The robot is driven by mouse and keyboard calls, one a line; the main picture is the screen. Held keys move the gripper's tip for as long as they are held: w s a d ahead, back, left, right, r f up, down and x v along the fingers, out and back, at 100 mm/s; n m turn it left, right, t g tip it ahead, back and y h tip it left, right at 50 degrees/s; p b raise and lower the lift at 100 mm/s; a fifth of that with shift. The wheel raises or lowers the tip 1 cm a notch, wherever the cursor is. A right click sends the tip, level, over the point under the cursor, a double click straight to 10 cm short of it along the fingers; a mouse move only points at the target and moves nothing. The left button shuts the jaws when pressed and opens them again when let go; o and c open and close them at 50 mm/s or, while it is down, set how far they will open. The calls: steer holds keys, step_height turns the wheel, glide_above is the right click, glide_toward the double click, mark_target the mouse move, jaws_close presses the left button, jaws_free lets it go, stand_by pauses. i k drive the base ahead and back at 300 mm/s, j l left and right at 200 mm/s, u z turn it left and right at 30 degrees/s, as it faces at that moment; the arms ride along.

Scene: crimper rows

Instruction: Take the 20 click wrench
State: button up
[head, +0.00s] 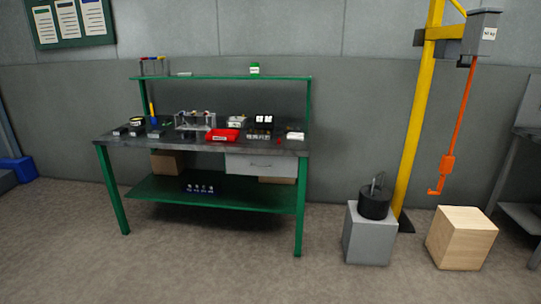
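I cannot pick out the 20 click wrench at this distance. A workbench (140,142) with green legs stands against the wall, left of the middle. Small items crowd its dark top: flat dark pieces at the left, a grey stand (196,121), a red tray (222,135) and a dark rack with white labels (262,127). A dark holder with several small labels (201,189) sits on the lower green shelf. My gripper is not in view.
A yellow crane post (411,130) with a hanging orange hook (436,190) stands at the right. Near it are a grey block (366,238) bearing a black weight (375,204) and a wooden block (461,238). The floor before the bench is clear.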

mark_target(194, 113)
steer(key=i+u, duration=0.2)
steer(key=i, duration=0.45)
steer(key=i+u, duration=0.2)
steer(key=i, duration=0.45)
steer(key=i+l+u, duration=0.2)
steer(key=i, duration=0.4)
steer(key=j, duration=0.15)
